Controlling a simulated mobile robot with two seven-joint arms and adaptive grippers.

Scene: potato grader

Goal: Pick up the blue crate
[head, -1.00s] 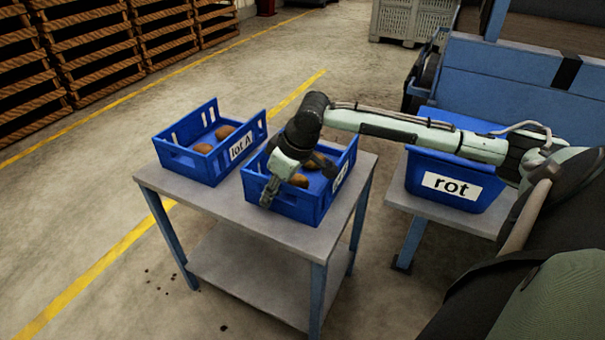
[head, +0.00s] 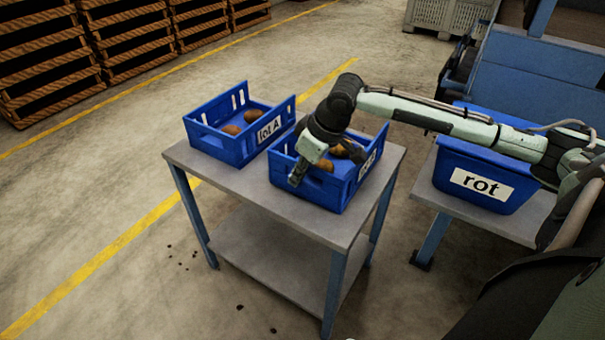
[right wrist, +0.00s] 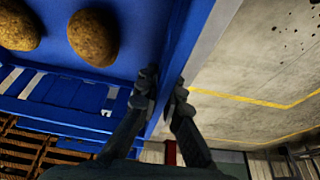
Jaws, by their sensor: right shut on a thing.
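A blue crate (head: 325,195) with a white label, partly covered by my arm, stands on the near right of a small grey table (head: 230,185). A few brown potatoes (head: 340,151) lie in it. My right gripper (head: 296,181) is shut on its near left wall. The right wrist view shows my fingers (right wrist: 165,86) on either side of the crate's blue wall (right wrist: 183,50), with two potatoes (right wrist: 93,36) inside. A second blue crate (head: 225,147), labelled "lot A", stands beside it on the left with potatoes in it. My left gripper is not in view.
A blue bin (head: 460,205) labelled "rot" stands on a separate stand to the right. Blue machinery (head: 530,75) is behind it. Stacked wooden crates (head: 45,65) stand at the back left. The floor left of the table is open, with yellow lines.

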